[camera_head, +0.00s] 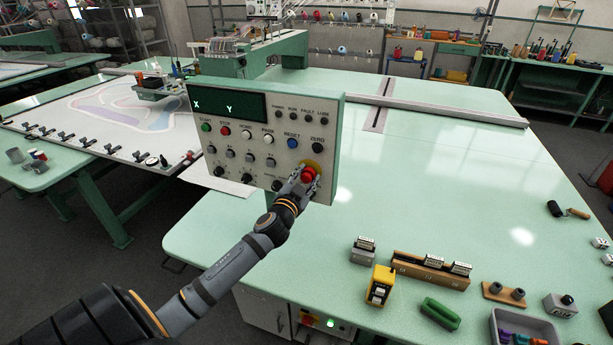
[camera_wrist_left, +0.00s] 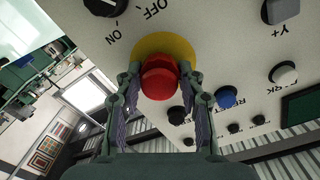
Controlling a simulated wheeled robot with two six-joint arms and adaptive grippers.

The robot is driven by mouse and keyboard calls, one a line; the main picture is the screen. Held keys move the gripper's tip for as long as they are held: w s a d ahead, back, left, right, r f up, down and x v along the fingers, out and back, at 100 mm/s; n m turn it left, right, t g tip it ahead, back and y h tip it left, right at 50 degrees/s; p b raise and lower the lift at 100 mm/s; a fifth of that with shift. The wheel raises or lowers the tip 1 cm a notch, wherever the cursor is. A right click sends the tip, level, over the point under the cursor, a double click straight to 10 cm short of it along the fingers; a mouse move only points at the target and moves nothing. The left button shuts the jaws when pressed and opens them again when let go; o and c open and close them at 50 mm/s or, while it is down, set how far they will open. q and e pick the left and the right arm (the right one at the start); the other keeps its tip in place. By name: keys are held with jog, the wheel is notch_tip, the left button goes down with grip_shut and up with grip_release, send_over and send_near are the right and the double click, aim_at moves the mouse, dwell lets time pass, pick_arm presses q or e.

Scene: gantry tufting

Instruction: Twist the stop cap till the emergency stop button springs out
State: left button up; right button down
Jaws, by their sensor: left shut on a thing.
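The red emergency stop cap (camera_head: 309,175) sits on a yellow disc (camera_head: 316,165) at the lower right of the control panel (camera_head: 265,118). My left gripper (camera_head: 304,181) is at the cap, with its fingers shut around it. In the left wrist view the red cap (camera_wrist_left: 159,78) lies between the two fingers (camera_wrist_left: 160,95), in front of the yellow disc (camera_wrist_left: 165,45). The fingers hide part of the cap's sides. My right gripper is not in view.
Other knobs and buttons are close by, such as the blue reset button (camera_head: 292,143) and the black zero button (camera_head: 317,146). The green table (camera_head: 400,190) has a wide bare middle. A yellow device (camera_head: 380,286) and a wooden block rack (camera_head: 432,270) stand near its front edge.

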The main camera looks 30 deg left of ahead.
pick_arm(q)
jog(key=shift+m, duration=0.4)
jog(key=o, duration=1.2)
jog(key=shift+c, duration=0.2)
jog(key=v, duration=1.2)
